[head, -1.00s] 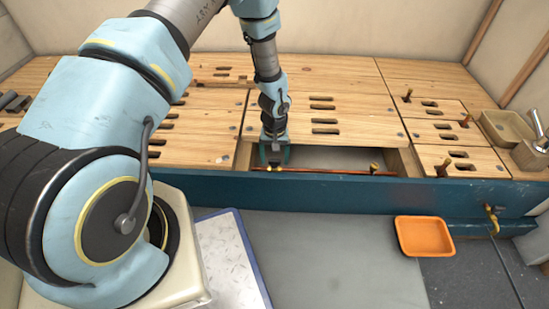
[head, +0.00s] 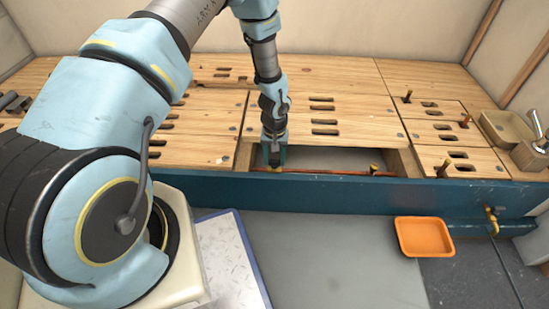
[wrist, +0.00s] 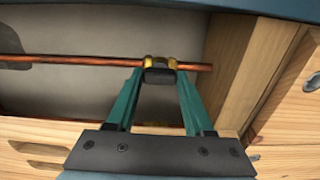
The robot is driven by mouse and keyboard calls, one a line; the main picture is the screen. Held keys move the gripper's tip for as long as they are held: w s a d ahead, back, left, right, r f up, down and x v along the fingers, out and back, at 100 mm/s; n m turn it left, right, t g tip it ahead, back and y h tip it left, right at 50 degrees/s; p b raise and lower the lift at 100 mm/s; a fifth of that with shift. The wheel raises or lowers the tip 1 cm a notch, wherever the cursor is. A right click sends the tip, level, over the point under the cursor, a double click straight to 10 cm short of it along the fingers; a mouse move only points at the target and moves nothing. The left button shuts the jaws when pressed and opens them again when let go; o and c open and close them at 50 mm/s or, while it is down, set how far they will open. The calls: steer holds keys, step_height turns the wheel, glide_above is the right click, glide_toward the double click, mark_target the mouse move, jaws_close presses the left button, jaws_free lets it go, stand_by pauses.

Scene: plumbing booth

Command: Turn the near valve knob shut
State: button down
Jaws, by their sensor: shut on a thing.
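The near valve is a brass fitting (wrist: 160,62) with a dark knob (wrist: 160,77), on a copper pipe in the floor opening. My gripper (wrist: 160,75) has its two teal fingers on either side of the knob and is shut on it. In the head view my gripper (head: 275,163) points down into the left end of the opening, and its fingers mostly hide the knob. The copper pipe (head: 325,172) runs along the opening, close behind the blue front beam. A second brass valve (head: 374,168) sits on it further right.
Slotted wooden panels (head: 345,100) surround the opening, and a wooden side wall (wrist: 232,60) is close to my gripper. The blue front beam (head: 330,190) borders the opening. An orange tray (head: 424,237) lies on the floor. Several upright copper stubs (head: 443,168) stand at right.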

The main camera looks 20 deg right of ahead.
steer(key=shift+r, duration=0.1)
steer(key=m+p, duration=0.3)
steer(key=m, duration=0.1)
steer(key=m+p, duration=0.2)
steer(key=m, duration=0.2)
steer(key=shift+m, duration=0.3)
steer(key=m+p, duration=0.2)
steer(key=m, duration=0.2)
steer(key=shift+m, duration=0.3)
steer(key=shift+m+p, duration=0.55)
steer(key=shift+m, duration=1.75)
steer(key=shift+c, duration=1.4)
jaws_free()
